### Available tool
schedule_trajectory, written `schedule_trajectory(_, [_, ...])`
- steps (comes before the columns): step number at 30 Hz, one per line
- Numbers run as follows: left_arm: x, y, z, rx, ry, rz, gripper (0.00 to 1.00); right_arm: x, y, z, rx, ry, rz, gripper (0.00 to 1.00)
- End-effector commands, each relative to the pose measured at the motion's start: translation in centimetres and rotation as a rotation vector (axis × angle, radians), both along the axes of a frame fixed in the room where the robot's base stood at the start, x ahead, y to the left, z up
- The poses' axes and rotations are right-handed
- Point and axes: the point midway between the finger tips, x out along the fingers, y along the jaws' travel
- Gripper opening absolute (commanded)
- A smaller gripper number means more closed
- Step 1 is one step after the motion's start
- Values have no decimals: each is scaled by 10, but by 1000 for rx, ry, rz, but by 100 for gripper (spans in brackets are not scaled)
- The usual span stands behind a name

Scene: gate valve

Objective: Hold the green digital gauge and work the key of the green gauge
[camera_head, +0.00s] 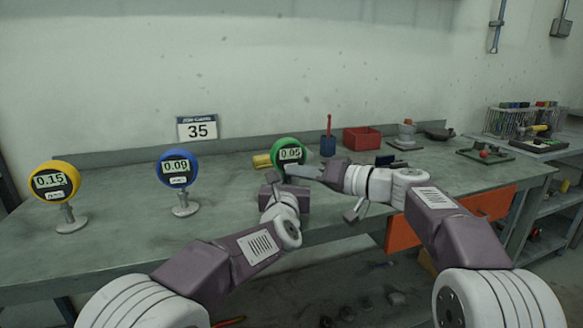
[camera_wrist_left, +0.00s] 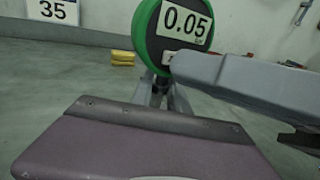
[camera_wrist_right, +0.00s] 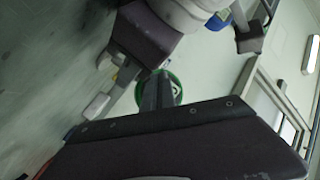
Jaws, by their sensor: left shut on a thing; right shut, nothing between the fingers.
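The green digital gauge (camera_head: 289,151) stands at the middle of the bench and reads 0.05. In the left wrist view its green rim and display (camera_wrist_left: 186,22) show large, with a pale key strip below, partly covered by a grey finger of my right gripper. My left gripper (camera_head: 283,180) is shut on the gauge's stem, just below the dial. My right gripper (camera_head: 296,170) is shut and empty, its tips at the lower front of the dial; whether they touch the key I cannot tell. In the right wrist view the green rim (camera_wrist_right: 174,82) shows behind the fingers.
A blue gauge (camera_head: 177,168) reading 0.09 and a yellow gauge (camera_head: 55,182) reading 0.15 stand to the left. A red bin (camera_head: 362,138) and a blue cup (camera_head: 328,146) stand at the back right.

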Motion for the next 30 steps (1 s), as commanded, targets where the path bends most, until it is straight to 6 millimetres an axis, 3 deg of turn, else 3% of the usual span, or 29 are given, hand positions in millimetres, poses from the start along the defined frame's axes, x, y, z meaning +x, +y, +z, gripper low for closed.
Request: schedule_trajectory(30, [0,0,0,0,-1,0,0,6,2,0,1,0,-1,0])
